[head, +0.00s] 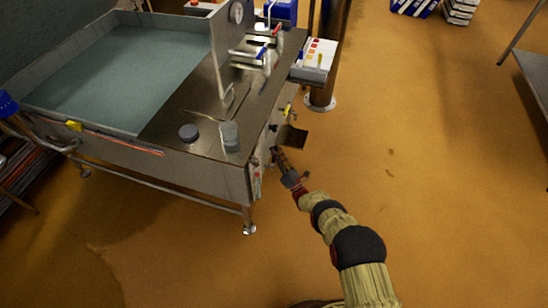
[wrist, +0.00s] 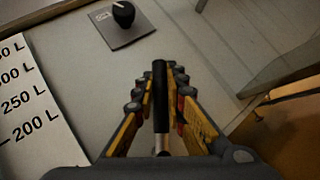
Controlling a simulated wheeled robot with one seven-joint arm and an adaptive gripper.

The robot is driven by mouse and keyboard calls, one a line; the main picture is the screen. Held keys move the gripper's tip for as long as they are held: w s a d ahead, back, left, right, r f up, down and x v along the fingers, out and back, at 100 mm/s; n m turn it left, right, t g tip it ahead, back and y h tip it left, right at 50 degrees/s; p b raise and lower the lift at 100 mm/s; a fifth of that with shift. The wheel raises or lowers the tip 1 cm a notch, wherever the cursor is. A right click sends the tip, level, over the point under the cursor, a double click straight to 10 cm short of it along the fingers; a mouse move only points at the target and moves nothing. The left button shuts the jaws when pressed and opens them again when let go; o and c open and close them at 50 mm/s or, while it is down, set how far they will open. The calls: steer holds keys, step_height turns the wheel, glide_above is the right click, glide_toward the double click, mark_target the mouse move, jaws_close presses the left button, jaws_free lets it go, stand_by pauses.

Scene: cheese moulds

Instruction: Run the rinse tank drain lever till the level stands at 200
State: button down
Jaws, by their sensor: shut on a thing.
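The rinse tank (head: 195,165) is a steel basin at the left in the head view, with grey-blue water (head: 125,75) in it. My gripper (head: 277,158) is at the tank's right end panel. In the wrist view my gripper (wrist: 160,84) is shut on a lever (wrist: 160,100) with a black grip and a pale metal stem, which stands between the yellow-sided fingers. A white level scale (wrist: 32,105) at the left reads 200 L, 250 L and higher marks. I cannot make out the level on it. The lever is hidden in the head view.
A black knob (wrist: 123,12) on a grey plate sits on the panel beyond the fingers. A small dark shelf (head: 293,138) juts from the tank end close to my gripper. A control box (head: 314,58) and pipe column stand behind.

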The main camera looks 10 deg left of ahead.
steer(key=shift+s+r+n+g+y+p, duration=0.15)
steer(key=shift+s+n+g+y+p, duration=0.25)
steer(key=shift+n+y, duration=0.45)
steer(key=shift+s+n, duration=0.1)
steer(key=shift+n, duration=0.15)
steer(key=c, duration=1.9)
jaws_free()
steer(key=shift+o, duration=0.4)
steer(key=v, duration=1.1)
steer(key=shift+s+d+f, duration=0.15)
steer(key=shift+d+f, duration=0.1)
steer(key=shift+d, duration=0.05)
